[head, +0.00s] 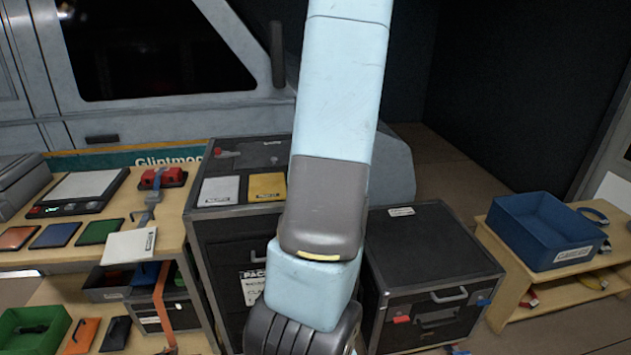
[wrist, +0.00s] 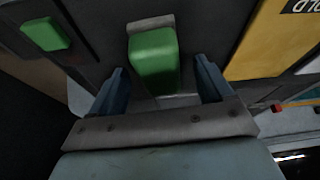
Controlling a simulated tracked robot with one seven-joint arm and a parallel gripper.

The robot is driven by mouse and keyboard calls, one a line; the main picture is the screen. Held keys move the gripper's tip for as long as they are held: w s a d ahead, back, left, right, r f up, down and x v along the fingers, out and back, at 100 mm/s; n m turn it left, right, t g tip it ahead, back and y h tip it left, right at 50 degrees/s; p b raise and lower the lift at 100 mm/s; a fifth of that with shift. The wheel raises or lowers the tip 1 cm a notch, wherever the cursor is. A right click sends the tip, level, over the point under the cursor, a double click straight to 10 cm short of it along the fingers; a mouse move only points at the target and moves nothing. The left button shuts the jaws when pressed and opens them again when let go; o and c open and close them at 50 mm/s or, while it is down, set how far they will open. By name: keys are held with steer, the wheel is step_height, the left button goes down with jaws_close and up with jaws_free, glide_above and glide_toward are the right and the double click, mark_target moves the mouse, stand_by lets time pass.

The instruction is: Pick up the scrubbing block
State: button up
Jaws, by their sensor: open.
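A green block with a grey strip along its far end, which looks like the scrubbing block (wrist: 153,52), is in the middle of the wrist view. It lies on a dark surface. My gripper (wrist: 160,72) is open, its two blue fingers on either side of the block's near part. A gap shows between each finger and the block. I cannot tell how deep the fingers reach around it. In the head view my arm hides the gripper, and I cannot make out the block there.
A smaller green piece (wrist: 45,34) lies left of the block. A yellow panel (wrist: 275,40) is at the right. In the head view, a black case (head: 430,245) stands right of my arm, a blue bin (head: 545,230) farther right, and a wooden shelf with cloths and a scale (head: 78,190) at left.

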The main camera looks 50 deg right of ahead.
steer(key=shift+x, duration=1.15)
steer(key=c, duration=1.1)
steer(key=shift+r, duration=0.1)
